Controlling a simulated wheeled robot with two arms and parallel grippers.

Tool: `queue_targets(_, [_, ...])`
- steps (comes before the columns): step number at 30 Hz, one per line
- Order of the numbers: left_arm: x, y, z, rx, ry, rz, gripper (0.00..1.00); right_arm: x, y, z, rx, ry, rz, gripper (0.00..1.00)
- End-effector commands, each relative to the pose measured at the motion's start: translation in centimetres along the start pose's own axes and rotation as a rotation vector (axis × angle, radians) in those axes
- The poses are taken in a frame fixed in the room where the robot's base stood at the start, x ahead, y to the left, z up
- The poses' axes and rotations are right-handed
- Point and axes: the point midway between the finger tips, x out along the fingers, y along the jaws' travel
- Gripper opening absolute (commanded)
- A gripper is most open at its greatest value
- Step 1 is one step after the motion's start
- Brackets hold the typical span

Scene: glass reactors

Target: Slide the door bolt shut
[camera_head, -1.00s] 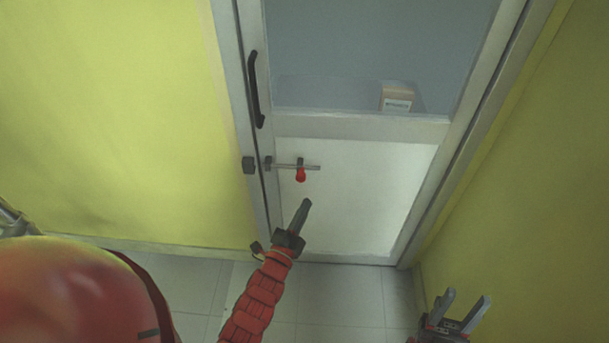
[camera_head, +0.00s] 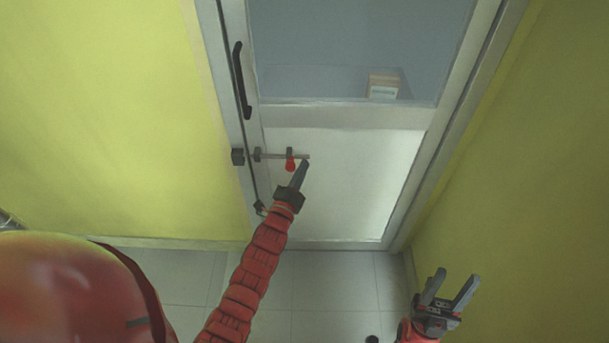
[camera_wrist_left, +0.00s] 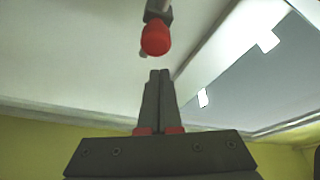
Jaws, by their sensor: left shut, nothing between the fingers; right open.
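The door bolt (camera_head: 272,155) is a thin grey bar lying level on the white lower panel of the door (camera_head: 340,180). A red knob (camera_head: 290,166) hangs from it. The bar's left end is at a dark bracket, and a gap separates it from the dark catch block (camera_head: 237,156) on the frame. My left gripper (camera_head: 304,164) is shut and empty, its tips just right of the knob. In the left wrist view the knob (camera_wrist_left: 155,39) is just beyond the shut fingertips (camera_wrist_left: 160,73); contact cannot be told. My right gripper (camera_head: 451,282) is open and empty, low at the right.
A black door handle (camera_head: 241,80) is above the bolt at the left edge. A small box (camera_head: 382,87) shows behind the door's window. Yellow walls (camera_head: 110,110) flank the door. The tiled floor (camera_head: 330,290) below is mostly clear.

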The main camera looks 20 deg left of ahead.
Motion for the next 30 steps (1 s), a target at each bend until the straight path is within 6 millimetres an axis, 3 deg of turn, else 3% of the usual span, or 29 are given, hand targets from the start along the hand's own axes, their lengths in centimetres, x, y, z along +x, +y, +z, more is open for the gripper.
queue_targets(6, [-0.6,0.1,1.7,0.000,-0.003,0.004,0.00,0.2,0.0,0.0,0.000,0.000,0.000,0.50])
queue_targets(17, [-0.7,0.1,1.9,0.000,-0.001,0.002,0.00,0.2,0.0,0.0,0.000,0.000,0.000,0.50])
queue_targets(25, [-2.2,-1.7,5.3,0.004,-0.003,0.003,0.00,-0.1,0.0,0.0,0.000,0.000,0.000,0.50])
queue_targets(30, [-2.6,-2.2,6.2,-0.001,-0.004,0.003,0.00,-0.1,0.0,0.0,0.000,0.000,0.000,0.50])
